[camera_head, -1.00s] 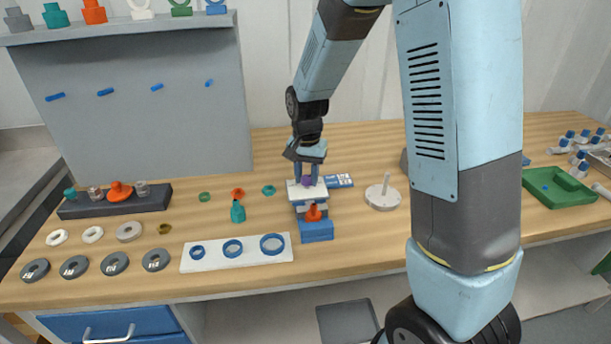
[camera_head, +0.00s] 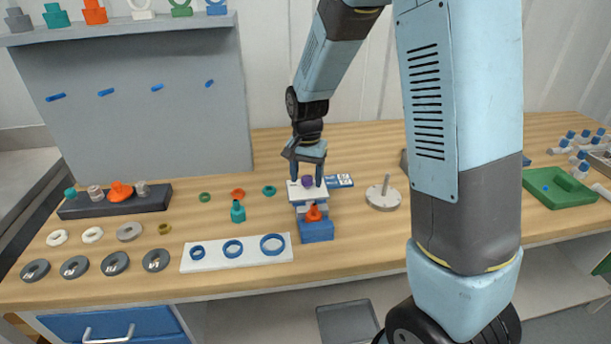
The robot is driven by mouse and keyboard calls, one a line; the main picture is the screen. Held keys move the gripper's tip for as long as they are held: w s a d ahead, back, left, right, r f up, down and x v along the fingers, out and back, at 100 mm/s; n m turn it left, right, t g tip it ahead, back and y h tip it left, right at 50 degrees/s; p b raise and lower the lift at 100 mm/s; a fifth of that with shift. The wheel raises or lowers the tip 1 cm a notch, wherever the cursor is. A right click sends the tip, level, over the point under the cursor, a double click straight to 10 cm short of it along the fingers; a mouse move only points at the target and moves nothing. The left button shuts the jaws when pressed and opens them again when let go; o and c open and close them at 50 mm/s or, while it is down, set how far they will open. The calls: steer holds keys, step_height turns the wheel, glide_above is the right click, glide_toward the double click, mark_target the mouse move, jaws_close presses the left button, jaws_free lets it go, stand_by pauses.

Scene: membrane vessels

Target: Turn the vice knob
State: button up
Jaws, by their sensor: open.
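The vice (camera_head: 317,229) stands near the middle of the bench, with a blue base and white upper parts. An orange knob (camera_head: 314,213) sits on its front side. A small purple piece (camera_head: 307,182) rests on top of the vice. My gripper (camera_head: 307,179) points down over the vice top. Its two fingers stand apart on either side of the purple piece, with small gaps showing. My gripper is above and behind the orange knob and not touching it.
A white plate with blue rings (camera_head: 236,253) lies left of the vice. A teal fitting (camera_head: 238,212) stands close by on the left. A grey disc with a post (camera_head: 383,196) is to the right. A green tray (camera_head: 560,187) lies far right.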

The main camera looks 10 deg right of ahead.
mark_target(307, 178)
step_height(307, 178, up, 14)
steer(key=shift+f, duration=0.15)
stand_by(0.6)
steer(key=s+d+r+n+t, duration=0.1)
steer(key=s+d+r+t, duration=0.1)
steer(key=s, duration=0.5)
steer(key=s+d+r+n+t, duration=0.1)
steer(key=s+d+r+n, duration=0.1)
steer(key=s+d+r, duration=0.2)
steer(key=s+d+r+n+t, duration=0.2)
steer(key=s+d, duration=0.4)
steer(key=s, duration=0.6)
steer(key=shift+s+d+r+t, duration=0.2)
steer(key=shift+d+r+t, duration=0.1)
steer(key=shift+r, duration=0.45)
